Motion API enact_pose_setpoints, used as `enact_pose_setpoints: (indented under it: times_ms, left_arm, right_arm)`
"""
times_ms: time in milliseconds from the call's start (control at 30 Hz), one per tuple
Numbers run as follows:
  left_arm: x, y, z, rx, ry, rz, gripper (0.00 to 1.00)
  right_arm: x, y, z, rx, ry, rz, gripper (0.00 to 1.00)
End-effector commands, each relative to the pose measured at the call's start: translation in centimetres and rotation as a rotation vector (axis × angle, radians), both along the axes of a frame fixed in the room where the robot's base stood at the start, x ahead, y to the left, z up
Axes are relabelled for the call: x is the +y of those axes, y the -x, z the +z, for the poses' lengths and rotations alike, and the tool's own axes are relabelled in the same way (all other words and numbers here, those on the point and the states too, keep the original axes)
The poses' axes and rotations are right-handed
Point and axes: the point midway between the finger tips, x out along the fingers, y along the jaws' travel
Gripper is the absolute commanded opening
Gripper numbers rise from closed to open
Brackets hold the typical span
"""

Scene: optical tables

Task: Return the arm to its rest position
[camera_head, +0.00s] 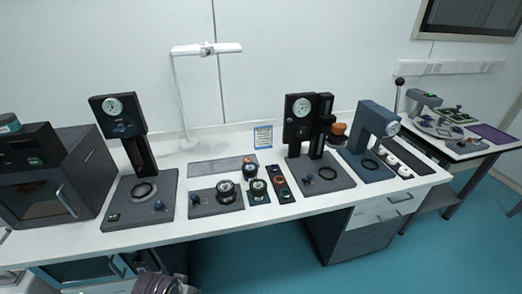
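Neither of my grippers can be made out in the head view, so I cannot see their fingers or anything in them. A rounded grey-purple part cuts into the bottom edge, left of the middle; I cannot tell what it is. The white table (225,228) stands ahead with optical instruments on it. A dark dial-gauge stand (120,110) is at the left, another gauge stand (299,112) is right of the middle, and a grey-blue press-like device (372,126) is at the right.
A dark oven-like box (75,180) fills the table's left end. Small dial instruments (226,191) sit mid-table. A white lamp (180,100) rises behind. A second table (465,150) stands at the far right. The blue-green floor (265,262) in front shows open room.

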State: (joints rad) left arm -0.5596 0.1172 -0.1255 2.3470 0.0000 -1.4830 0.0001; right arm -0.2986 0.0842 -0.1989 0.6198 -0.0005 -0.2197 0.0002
Motion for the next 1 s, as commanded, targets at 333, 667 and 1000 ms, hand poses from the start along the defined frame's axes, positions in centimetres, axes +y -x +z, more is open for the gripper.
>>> enact_pose_setpoints:
  times_ms: [333, 667, 1000]
  left_arm:
    - [-0.2, -0.7, -8.1, 0.029, -0.002, -0.004, 0.29]
    - [-0.1, 0.1, -16.9, 0.057, -0.005, -0.009, 0.29]
    - [0.2, 2.5, -25.3, 0.086, -0.008, -0.014, 0.29]
  right_arm:
    - [0.0, 0.0, 0.0, 0.0, 0.0, 0.0, 0.4]
    - [0.0, 0.0, 0.0, -0.001, 0.0, 0.0, 0.4]
    - [0.0, -0.1, 0.0, -0.001, 0.0, 0.0, 0.4]
